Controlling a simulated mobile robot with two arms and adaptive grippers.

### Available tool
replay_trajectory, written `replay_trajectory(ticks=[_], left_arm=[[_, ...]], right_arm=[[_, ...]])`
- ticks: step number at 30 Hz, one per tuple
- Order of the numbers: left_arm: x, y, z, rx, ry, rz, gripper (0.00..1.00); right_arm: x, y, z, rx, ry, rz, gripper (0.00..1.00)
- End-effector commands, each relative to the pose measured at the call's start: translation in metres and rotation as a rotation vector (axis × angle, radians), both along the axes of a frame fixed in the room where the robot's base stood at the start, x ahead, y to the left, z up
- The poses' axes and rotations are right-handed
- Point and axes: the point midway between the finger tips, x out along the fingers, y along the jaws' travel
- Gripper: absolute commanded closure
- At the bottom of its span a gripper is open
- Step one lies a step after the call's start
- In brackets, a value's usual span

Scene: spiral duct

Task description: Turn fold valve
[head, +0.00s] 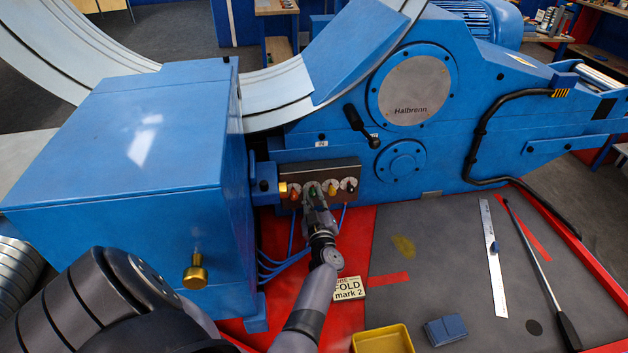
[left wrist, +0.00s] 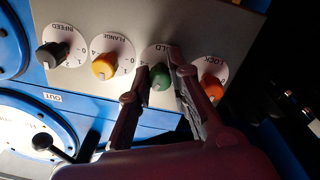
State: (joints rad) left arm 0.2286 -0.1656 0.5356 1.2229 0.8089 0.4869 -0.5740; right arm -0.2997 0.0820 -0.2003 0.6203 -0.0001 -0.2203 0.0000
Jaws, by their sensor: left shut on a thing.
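The control panel (head: 345,168) on the blue machine carries a row of coloured knobs. The green fold valve knob (left wrist: 159,80) sits on a white dial, whose label is partly hidden and reads "OLD". My left gripper (head: 313,194) reaches the panel, its fingers on both sides of the green knob, shut on it; the fingers (left wrist: 160,72) also show in the left wrist view. My right gripper is not in view.
A card (head: 348,288) reading "FOLD mark 2" lies below the panel. A yellow tray (head: 383,341), a blue block (head: 446,329), a steel rule (head: 493,256) and a dark-handled rod (head: 540,270) lie on the worktop. A blue cabinet (head: 130,150) stands close at left. Blue hoses hang below the panel.

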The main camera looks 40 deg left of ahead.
Motion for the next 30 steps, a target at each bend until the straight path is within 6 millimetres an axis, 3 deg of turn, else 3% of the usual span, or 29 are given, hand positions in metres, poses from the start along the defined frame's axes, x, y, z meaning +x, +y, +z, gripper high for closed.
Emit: replay_trajectory(ticks=[3,4,12,23,30], left_arm=[[0.0,0.0,-0.001,0.0,0.002,0.0,1.0],[0.0,0.0,-0.001,0.0,0.002,0.0,0.8],[0.0,0.0,-0.001,0.0,0.001,0.0,0.62],[0.0,0.0,0.0,0.01,0.014,0.0,0.61],[0.0,0.0,0.002,0.141,0.178,-0.002,0.61]], right_arm=[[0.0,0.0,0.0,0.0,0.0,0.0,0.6],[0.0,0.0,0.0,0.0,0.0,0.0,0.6],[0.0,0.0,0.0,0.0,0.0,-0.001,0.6],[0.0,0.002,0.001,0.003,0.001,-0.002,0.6],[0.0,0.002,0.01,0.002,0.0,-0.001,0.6]])
